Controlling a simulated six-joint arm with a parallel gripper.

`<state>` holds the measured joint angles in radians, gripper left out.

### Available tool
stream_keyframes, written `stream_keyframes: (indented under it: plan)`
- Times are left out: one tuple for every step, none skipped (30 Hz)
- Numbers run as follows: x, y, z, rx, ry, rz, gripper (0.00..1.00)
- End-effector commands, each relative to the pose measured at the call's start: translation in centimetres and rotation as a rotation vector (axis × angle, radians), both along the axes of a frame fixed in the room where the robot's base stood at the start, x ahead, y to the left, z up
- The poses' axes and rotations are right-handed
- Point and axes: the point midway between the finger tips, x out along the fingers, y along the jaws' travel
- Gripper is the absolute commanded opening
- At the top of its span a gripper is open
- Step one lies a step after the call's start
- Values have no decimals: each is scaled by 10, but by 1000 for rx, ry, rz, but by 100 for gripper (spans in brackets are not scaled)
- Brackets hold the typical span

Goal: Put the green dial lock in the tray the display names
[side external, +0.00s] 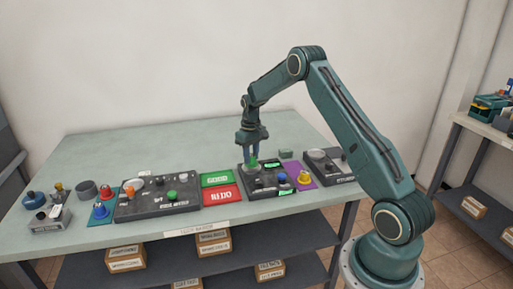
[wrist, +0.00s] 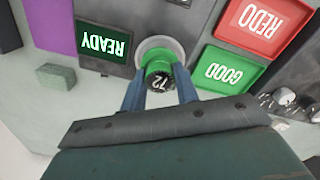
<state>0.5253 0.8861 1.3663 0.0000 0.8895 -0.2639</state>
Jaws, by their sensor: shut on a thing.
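The green dial lock (wrist: 157,67) has a black top marked 72. My gripper (wrist: 159,88) is shut on it, one blue finger on each side. The lock is at a pale round ring (wrist: 172,42) on a dark panel; I cannot tell if it rests in it. In the side view my gripper (side external: 253,150) points down over the dark panel (side external: 262,186), with the green lock (side external: 253,161) at its tips. The display (wrist: 103,42) reads READY. The green GOOD tray (wrist: 226,70) and the red REDO tray (wrist: 262,20) lie side by side, and both look empty.
A second lit green screen (side external: 287,192) on the panel's front is too small to read. A dark console (side external: 157,197) stands left of the trays. A purple mat (side external: 298,173) and another dark device (side external: 330,166) are to the right. The back of the table is clear.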

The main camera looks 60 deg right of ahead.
Motion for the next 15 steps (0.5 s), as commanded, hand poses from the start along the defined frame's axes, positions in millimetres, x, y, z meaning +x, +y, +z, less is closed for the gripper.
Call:
stream_keyframes:
  plan:
    - [0,0,3,0,-1,0,7]
    - [0,0,4,0,-1,0,7]
    - [0,0,6,-1,-2,0,7]
    - [0,0,7,-1,-2,0,7]
    - [0,0,8,-1,-2,0,7]
    - [1,0,10,-2,-3,0,7]
    - [1,0,11,-2,-3,0,7]
    - [1,0,13,-2,-3,0,7]
    - [1,0,14,-1,-2,0,7]
    - [0,0,16,-1,-2,0,7]
    - [0,0,17,-1,-2,0,7]
    - [0,0,19,-1,-2,0,7]
    - [0,0,20,-1,-2,0,7]
    - [0,0,21,-1,-2,0,7]
    - [0,0,22,-1,-2,0,7]
